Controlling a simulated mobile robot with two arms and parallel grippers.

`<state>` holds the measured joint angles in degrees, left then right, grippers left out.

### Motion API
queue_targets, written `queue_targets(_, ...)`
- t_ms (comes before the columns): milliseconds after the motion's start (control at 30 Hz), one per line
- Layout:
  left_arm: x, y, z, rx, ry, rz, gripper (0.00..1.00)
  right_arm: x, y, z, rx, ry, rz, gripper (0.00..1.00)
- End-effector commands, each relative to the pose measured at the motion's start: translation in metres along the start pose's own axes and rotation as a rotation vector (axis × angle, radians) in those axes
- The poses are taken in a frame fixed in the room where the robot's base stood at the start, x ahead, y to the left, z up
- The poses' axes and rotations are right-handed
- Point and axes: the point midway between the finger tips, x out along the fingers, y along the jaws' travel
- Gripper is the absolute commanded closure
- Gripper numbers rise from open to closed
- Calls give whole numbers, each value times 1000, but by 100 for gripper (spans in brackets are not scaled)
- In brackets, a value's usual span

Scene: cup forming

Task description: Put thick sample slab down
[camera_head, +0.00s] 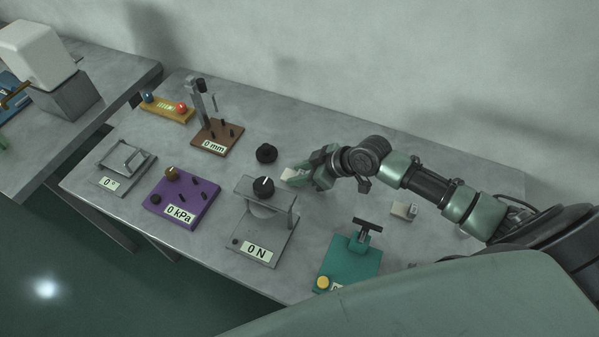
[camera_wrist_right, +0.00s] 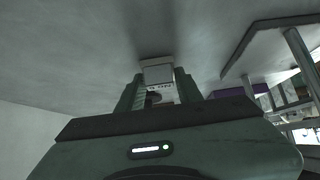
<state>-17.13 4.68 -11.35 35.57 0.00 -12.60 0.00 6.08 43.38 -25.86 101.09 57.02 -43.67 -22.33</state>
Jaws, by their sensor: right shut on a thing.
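The thick sample slab (camera_head: 291,174) is a small pale block at the tips of my right gripper (camera_head: 305,176), which is shut on it. In the right wrist view the slab (camera_wrist_right: 158,74) sticks out beyond the two green fingers. The grey table (camera_head: 330,150) is below it. I cannot tell whether the slab touches the table or hangs just above it. My left gripper is not in view.
A dark round knob (camera_head: 266,153) stands left of the slab. A grey "0 N" device (camera_head: 262,230) stands in front of it. A teal press (camera_head: 352,262) is front right, and a small pale block (camera_head: 404,210) lies right. A purple "0 kPa" box (camera_head: 183,200) is left.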

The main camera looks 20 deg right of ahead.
Motion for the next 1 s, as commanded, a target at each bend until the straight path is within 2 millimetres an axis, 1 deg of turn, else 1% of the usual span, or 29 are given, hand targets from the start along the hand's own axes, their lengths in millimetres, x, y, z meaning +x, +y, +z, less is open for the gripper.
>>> queue_targets(100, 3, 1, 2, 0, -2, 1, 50, 3, 0, 3, 0, 0, 0, 100)
queue_targets(133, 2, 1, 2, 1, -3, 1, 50, 2, 0, 2, 0, 0, 0, 59)
queue_targets(200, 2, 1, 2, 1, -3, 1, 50, 2, 0, 2, 0, 0, 0, 43)
queue_targets(500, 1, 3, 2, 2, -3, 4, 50, 1, 0, 1, 0, 0, 0, 43)
queue_targets(567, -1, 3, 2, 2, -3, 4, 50, -1, 0, -2, 0, 1, 0, 43)
queue_targets(633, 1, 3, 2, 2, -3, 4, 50, -7, 1, 0, -1, 0, 2, 43)
queue_targets(767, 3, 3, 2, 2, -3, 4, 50, -28, 1, 1, -4, -2, 2, 43)
queue_targets(1000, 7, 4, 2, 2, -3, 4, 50, -82, 1, 2, -4, -5, 2, 43)
